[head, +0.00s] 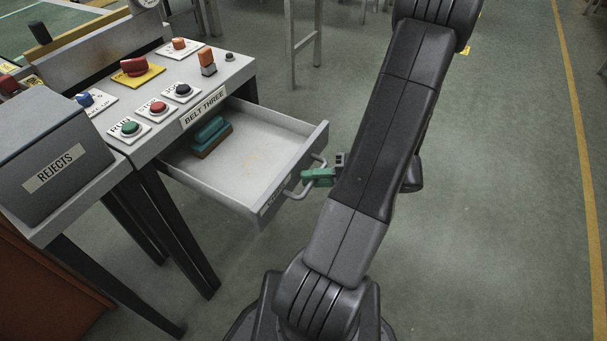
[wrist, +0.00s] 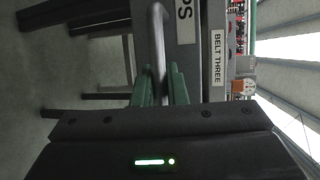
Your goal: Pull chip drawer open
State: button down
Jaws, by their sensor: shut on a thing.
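The chip drawer (head: 250,165) is a light grey drawer standing well out of the grey control desk. A green block-like item with a brown underside (head: 211,138) lies in its back left part. The drawer's metal bar handle (head: 295,193) sticks out from its front panel. My gripper (head: 306,175) has green fingers and is shut on this handle. In the wrist view the handle bar (wrist: 158,55) runs between the green fingers (wrist: 162,88). My arm hides the floor to the right of the handle.
The desk top (head: 205,95) carries several buttons and switches, with a "BELT THREE" label (head: 203,110) above the drawer. A grey "REJECTS" box (head: 55,150) stands at the left. Dark desk legs (head: 175,225) stand below. The green floor (head: 490,200) to the right is clear.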

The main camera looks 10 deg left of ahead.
jog(key=shift+d, duration=0.15)
jog(key=c, duration=1.5)
grip_release()
jog(key=shift+o, duration=0.2)
jog(key=d+r+p, duration=0.1)
jog(key=d+r, duration=0.1)
jog(key=d, duration=1.1)
jog(key=shift+d+r+p, duration=0.25)
jog(key=shift+d+p, duration=0.05)
jog(key=shift+p, duration=0.1)
jog(key=shift+a, duration=0.1)
jog(key=a, duration=0.4)
jog(key=a+f+b, duration=0.1)
jog(key=a, duration=0.4)
jog(key=a+f, duration=0.1)
jog(key=a, duration=0.3)
jog(key=shift+a+f+b, duration=0.25)
jog(key=shift+a+b, duration=0.1)
jog(key=shift+a, duration=0.05)
